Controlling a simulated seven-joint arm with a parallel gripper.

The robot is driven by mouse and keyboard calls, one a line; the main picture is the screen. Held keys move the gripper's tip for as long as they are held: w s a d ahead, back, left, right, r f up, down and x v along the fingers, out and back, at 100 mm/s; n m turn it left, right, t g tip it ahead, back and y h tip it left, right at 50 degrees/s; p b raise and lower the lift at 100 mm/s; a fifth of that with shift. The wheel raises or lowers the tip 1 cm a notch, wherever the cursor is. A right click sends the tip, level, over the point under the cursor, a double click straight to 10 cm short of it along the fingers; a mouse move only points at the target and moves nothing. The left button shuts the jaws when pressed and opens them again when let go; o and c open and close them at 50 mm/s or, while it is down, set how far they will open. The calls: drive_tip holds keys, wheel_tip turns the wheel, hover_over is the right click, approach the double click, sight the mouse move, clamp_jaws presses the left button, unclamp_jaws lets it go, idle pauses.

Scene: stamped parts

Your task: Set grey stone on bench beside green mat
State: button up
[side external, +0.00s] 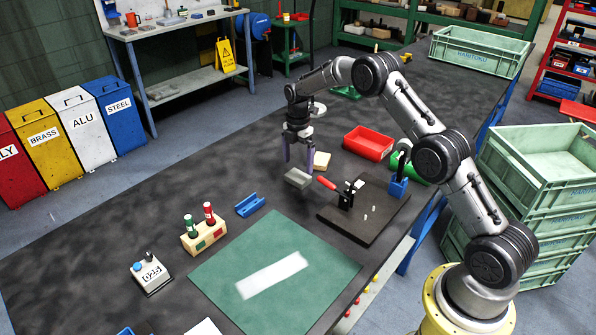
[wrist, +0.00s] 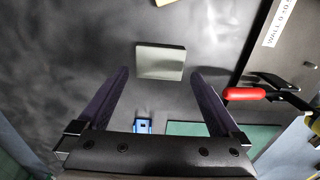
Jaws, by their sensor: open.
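My gripper (side external: 299,168) points down close to the stone. In the wrist view its fingers (wrist: 160,76) are spread wide, with the stone between and just beyond the tips. I cannot tell how high the tips are.
The fixture board (side external: 365,222) with a red-handled clamp (side external: 327,183) is close on the right. Bench left of the stone is clear.

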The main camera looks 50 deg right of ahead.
wheel_tip(320, 180, up, 6)
wheel_tip(320, 180, up, 12)
drive_tip(key=m+t, duration=0.1)
drive_tip(key=m, duration=0.3)
hover_over(298, 175)
drive_tip(key=s+a, duration=0.5)
drive_tip(key=s, duration=0.1)
drive_tip(key=s+a+r+m+t, duration=0.2)
drive_tip(key=s+a+r+m, duration=0.3)
drive_tip(key=s+r, duration=0.5)
drive_tip(key=s+a+f+m+t, duration=0.1)
drive_tip(key=s+m, duration=0.3)
drive_tip(key=s, duration=0.8)
drive_tip(key=s+a+f+m+t, duration=0.1)
drive_tip(key=s+a+f+m, duration=0.2)
drive_tip(key=s, duration=0.8)
drive_tip(key=shift+s+a+f+m+t, duration=0.2)
drive_tip(key=shift+s+a+m+t, duration=0.15)
drive_tip(key=shift+a+m, duration=0.45)
